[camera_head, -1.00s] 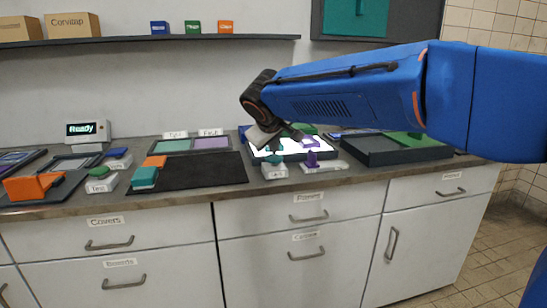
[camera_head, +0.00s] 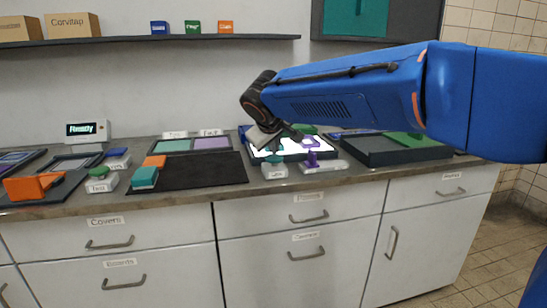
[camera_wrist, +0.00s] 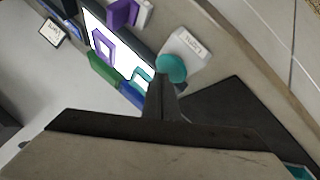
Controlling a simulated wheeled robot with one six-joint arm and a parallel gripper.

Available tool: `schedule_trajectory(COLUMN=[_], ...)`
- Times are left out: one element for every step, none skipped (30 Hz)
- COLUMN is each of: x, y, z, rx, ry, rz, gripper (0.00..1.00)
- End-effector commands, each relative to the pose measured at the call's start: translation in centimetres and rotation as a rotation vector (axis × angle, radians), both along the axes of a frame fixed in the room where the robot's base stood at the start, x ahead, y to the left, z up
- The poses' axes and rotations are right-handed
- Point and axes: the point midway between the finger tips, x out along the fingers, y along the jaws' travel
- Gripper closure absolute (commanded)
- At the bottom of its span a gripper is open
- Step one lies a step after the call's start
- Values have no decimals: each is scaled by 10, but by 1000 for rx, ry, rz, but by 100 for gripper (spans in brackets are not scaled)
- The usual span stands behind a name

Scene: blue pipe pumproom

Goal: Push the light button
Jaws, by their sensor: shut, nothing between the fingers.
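The light button is a round teal cap (camera_head: 274,159) on a small white labelled base (camera_head: 275,172) near the counter's front edge. In the wrist view the teal cap (camera_wrist: 171,68) sits on its white base (camera_wrist: 190,42), whose label looks like "Light". My gripper (camera_head: 275,150) is shut and empty, pointing down right at the cap. In the wrist view the closed fingertips (camera_wrist: 162,82) lie beside the cap's lower left edge. I cannot tell whether they touch it or whether the cap is pressed down.
A glowing white panel (camera_head: 262,151) lies behind the button, with purple, green and teal pieces on it. A black mat (camera_head: 200,174) lies left, a dark tray (camera_head: 385,152) right. Other buttons (camera_head: 101,181) are further left.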

Motion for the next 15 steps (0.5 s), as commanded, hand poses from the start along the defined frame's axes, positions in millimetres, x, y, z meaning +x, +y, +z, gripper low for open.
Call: schedule_trajectory(x=[0,0,0,0,0,0,0,0,0,0,0,0,0,0,0], y=[0,0,0,0,0,0,0,0,0,0,0,0,0,0,0], z=[-2,-3,-4,-5,-6,-7,-7,-7,-7,-7,-7,-7,-7,-7,-7], rx=[0,-1,-1,0,0,0,0,0,0,-1,-1,-1,-1,-1,-1], ry=[0,0,0,1,1,1,1,1,1,0,0,0,1,1,1], rz=[0,1,1,1,1,1,1,1,1,1,1,1,0,0,0], gripper=[100,100,100,100,100,100,100,100,100,100,100,100,100,100,100])
